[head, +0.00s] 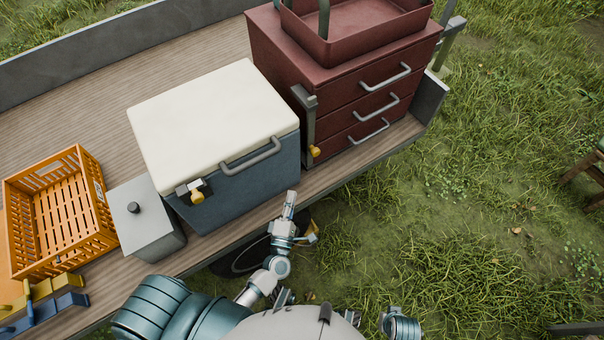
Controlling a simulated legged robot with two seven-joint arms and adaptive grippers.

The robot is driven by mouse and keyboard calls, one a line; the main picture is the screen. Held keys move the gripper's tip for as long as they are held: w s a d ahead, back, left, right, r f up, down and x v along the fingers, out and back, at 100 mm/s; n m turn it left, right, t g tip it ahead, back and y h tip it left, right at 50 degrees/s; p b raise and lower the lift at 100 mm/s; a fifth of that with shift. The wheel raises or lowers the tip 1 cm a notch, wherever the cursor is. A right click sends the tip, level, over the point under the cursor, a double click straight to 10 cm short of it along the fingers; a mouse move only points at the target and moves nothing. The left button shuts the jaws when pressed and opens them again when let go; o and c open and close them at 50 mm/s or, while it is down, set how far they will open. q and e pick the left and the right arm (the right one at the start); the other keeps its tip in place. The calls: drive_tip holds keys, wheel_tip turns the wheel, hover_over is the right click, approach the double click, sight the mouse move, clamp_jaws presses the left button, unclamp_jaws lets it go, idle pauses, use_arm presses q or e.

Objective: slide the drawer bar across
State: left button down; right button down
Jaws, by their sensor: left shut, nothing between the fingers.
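The dark red drawer cabinet (278,60) stands at the back right of the wooden trailer bed, with three grey-handled drawers, all looking shut. An upright grey drawer bar (308,122) runs down the left edge of its drawer front. A yellow knob (315,152) sits at the bar's lower end. My left gripper (290,197) is shut and empty, in front of the bed's edge. In the picture it is below and left of the knob, clear of the bar. My right gripper is not in view; only part of that arm shows at the bottom.
A cooler (212,115) with a cream lid and yellow-knobbed latch stands left of the cabinet. Further left are a grey box (150,245) and an orange crate (75,250). A red tray (350,40) tops the cabinet. Grass lies open on the right.

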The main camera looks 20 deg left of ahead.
use_arm(q)
approach(316, 156)
drive_tip(key=w+a, duration=0.1)
drive_tip(key=a, duration=0.1)
drive_tip(key=w+a, duration=0.2)
drive_tip(key=a, duration=0.1)
drive_tip(key=shift+w+a+r, duration=0.15)
drive_tip(key=shift+w+a, duration=0.2)
drive_tip(key=shift+w, duration=0.05)
drive_tip(key=shift+w+d+r, duration=0.25)
drive_tip(key=shift+w+d, duration=0.5)
drive_tip(key=shift+w, duration=0.15)
drive_tip(key=shift+w+d+r, duration=0.2)
drive_tip(key=shift+w+d, duration=0.3)
drive_tip(key=shift+w, duration=0.05)
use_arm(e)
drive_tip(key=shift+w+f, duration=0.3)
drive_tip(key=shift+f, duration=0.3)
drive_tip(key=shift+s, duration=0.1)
